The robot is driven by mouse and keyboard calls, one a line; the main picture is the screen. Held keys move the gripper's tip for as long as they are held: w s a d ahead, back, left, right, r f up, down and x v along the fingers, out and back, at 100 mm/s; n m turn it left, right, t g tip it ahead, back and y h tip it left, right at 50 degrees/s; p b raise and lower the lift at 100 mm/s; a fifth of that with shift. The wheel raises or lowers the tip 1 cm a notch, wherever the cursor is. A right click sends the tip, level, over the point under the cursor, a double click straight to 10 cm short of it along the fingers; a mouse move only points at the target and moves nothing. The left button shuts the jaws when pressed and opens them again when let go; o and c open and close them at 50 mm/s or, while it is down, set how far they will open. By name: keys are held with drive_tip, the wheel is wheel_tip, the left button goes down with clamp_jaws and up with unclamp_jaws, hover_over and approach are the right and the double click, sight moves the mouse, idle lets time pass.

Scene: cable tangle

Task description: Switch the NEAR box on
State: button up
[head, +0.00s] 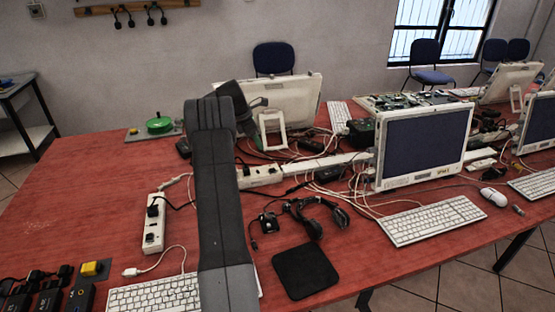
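A white socket box (153,224) lies on the left part of the red table, with a black plug in it and dark spots on its top. A second white socket box (262,175) lies farther back, just right of my arm, with cables around it. The nearer of the two is likely the NEAR box; no label is readable, and its switch state is too small to tell. My gripper (258,103) is at the end of my raised arm, in front of the back monitor, far from the nearer box. Its fingers are too small and dark to tell open from shut.
A yellow block (93,268) and black adapters (48,298) sit at the front left. A green round object (159,124) stands at the back left. Keyboards (433,220), a monitor (424,147), a headset (318,215) and tangled cables crowd the right. The table's left part is fairly clear.

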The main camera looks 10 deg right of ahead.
sight(274, 169)
drive_tip(key=p+x, duration=0.1)
drive_tip(key=x, duration=1.2)
drive_tip(key=shift+d+f, duration=0.2)
drive_tip(key=shift+f, duration=0.1)
drive_tip(key=shift+c, duration=0.4)
clamp_jaws()
